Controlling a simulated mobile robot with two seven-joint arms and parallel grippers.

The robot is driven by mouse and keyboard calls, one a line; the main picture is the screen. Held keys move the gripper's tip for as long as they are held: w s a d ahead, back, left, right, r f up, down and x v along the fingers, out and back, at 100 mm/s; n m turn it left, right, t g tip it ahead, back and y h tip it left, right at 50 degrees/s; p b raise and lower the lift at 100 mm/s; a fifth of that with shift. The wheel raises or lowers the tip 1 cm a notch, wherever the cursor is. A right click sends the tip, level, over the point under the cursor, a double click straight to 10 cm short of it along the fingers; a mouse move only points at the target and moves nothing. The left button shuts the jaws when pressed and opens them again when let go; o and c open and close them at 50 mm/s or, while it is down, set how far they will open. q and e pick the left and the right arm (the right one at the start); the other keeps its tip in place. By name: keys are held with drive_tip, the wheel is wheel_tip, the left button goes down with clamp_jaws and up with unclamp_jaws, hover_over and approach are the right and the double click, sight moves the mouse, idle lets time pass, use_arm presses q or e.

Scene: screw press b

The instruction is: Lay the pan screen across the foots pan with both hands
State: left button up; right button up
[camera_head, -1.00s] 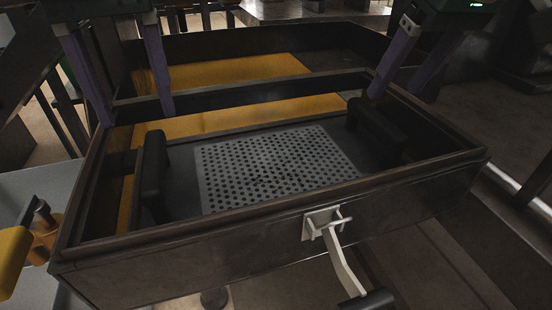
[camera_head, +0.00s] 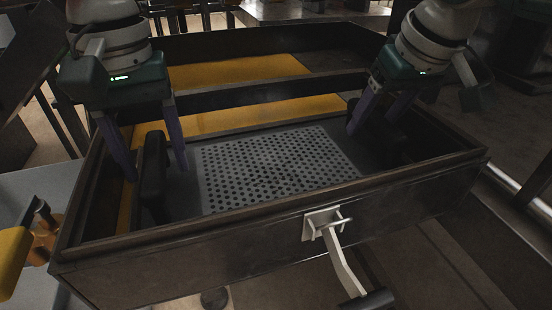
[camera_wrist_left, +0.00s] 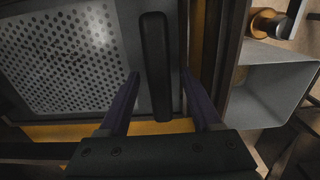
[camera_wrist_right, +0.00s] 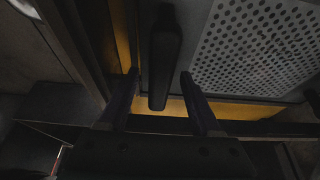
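The pan screen (camera_head: 275,165) is a dark plate with a perforated light grey middle and a black bar handle at each end. It lies inside the front part of the dark foots pan (camera_head: 200,262), over a yellow surface. My left gripper (camera_head: 157,172) is open, with its fingers on both sides of the left handle (camera_head: 154,165); the left wrist view shows this handle (camera_wrist_left: 155,70) between the fingers, with gaps. My right gripper (camera_head: 367,128) is open around the right handle, which is partly hidden; the right wrist view shows that handle (camera_wrist_right: 164,62) between the fingers, apart from both.
A dark crossbar (camera_head: 255,93) divides the pan behind the screen. Yellow (camera_head: 240,70) shows in the rear part. A pale lever (camera_head: 342,260) hangs on the front wall. A yellow and orange object (camera_head: 15,255) sits at the left.

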use_arm(q)
clamp_jaws()
use_arm(e)
clamp_jaws()
drive_tip(key=shift+d, duration=0.1)
idle(0.8)
